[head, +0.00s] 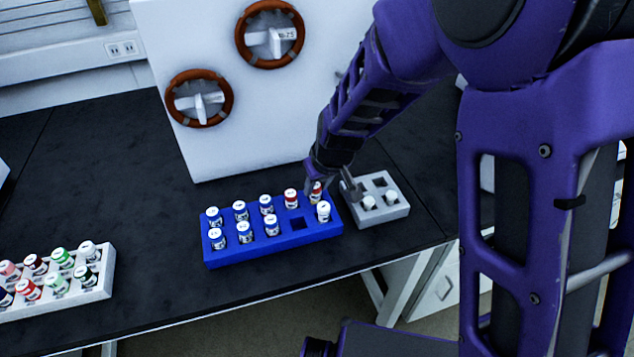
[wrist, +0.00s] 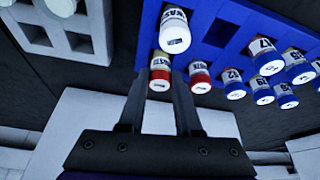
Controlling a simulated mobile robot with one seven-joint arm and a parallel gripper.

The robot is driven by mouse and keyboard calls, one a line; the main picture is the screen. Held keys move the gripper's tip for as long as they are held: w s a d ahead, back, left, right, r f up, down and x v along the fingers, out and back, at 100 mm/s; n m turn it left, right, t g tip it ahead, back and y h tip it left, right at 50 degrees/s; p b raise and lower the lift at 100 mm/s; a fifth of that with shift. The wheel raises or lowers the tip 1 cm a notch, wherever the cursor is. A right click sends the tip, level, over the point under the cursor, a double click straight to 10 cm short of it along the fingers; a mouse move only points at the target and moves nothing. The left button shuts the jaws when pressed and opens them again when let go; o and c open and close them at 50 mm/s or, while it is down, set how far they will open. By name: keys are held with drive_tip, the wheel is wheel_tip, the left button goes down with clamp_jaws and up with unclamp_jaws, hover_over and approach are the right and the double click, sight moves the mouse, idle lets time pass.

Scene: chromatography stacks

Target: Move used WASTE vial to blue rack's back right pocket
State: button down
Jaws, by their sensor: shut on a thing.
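The blue rack (head: 275,241) stands on the dark bench, with vials in two rows. My gripper (head: 322,187) is at its back right corner, shut on a WASTE vial with a reddish band (head: 316,191). In the wrist view this vial (wrist: 160,73) is upright between the fingertips (wrist: 160,88), in line with the back row at the right end. The fingers partly hide it, and I cannot tell whether it is fully seated in the back right pocket. A white-capped WASTE vial (wrist: 175,30) stands in the front right pocket.
A red-banded vial (head: 291,198) stands directly left of the held one. One front-row pocket (head: 298,224) is empty. A grey rack (head: 384,215) with two white vials is close on the right. A white rack (head: 98,287) of coloured vials is far left. A white cabinet (head: 240,130) stands behind.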

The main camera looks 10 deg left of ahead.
drive_tip(key=shift+c, duration=0.6)
unclamp_jaws()
drive_tip(key=shift+r+p, duration=2.65)
drive_tip(key=shift+r, duration=0.8)
